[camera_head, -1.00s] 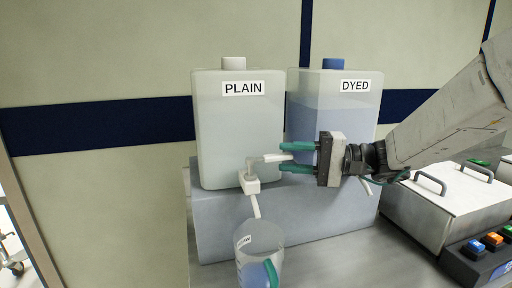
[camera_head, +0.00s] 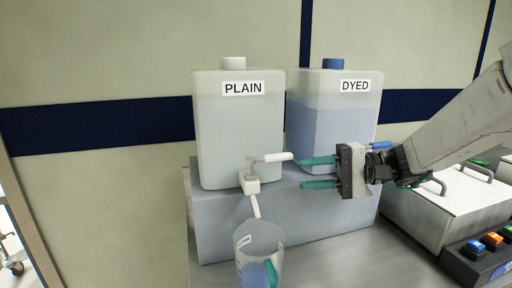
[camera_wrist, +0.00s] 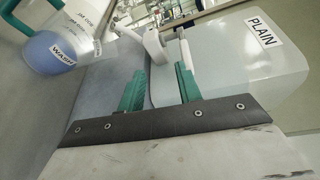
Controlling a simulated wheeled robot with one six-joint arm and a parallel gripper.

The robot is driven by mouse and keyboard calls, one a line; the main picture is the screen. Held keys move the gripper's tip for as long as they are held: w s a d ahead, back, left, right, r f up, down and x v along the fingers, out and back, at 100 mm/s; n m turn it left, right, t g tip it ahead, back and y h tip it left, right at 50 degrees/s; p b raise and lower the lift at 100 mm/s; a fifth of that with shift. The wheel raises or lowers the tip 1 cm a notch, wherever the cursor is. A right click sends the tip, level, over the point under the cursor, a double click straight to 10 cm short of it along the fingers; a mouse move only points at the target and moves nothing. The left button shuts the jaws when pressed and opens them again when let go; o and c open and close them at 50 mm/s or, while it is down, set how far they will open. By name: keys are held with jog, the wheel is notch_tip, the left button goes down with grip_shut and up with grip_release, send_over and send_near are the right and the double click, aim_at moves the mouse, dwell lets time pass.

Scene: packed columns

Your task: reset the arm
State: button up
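My gripper (camera_head: 306,172) is open and empty, its two green fingers pointing left in the head view. It is to the right of the white tap lever (camera_head: 275,157) on the PLAIN container (camera_head: 240,130), near the lever's tip but apart from it. In the wrist view, my gripper (camera_wrist: 158,82) shows its fingers spread, with the white lever (camera_wrist: 186,55) just beyond the right finger. The DYED container (camera_head: 335,115) stands behind my gripper. A blue lever end (camera_head: 380,145) shows behind the gripper's wrist; its tap is hidden.
A clear jug (camera_head: 246,262) with a green handle stands below the PLAIN spout; it also shows in the wrist view (camera_wrist: 75,25). Both containers stand on a pale block (camera_head: 225,225). A metal unit with lid handles (camera_head: 420,205) and coloured buttons (camera_head: 492,240) is at right.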

jog(key=s+d+f+g+h, duration=0.2)
jog(key=s+f+h, duration=0.2)
jog(key=s, duration=0.3)
jog(key=s+d+f+g+h, duration=0.2)
jog(key=s+f+h, duration=0.15)
jog(key=s, duration=0.35)
jog(key=s+d+r+n+t+h, duration=0.1)
jog(key=s+d+t+h, duration=0.3)
jog(key=s+d+h, duration=0.5)
jog(key=shift+s+d+n, duration=0.7)
jog(key=shift+s, duration=0.25)
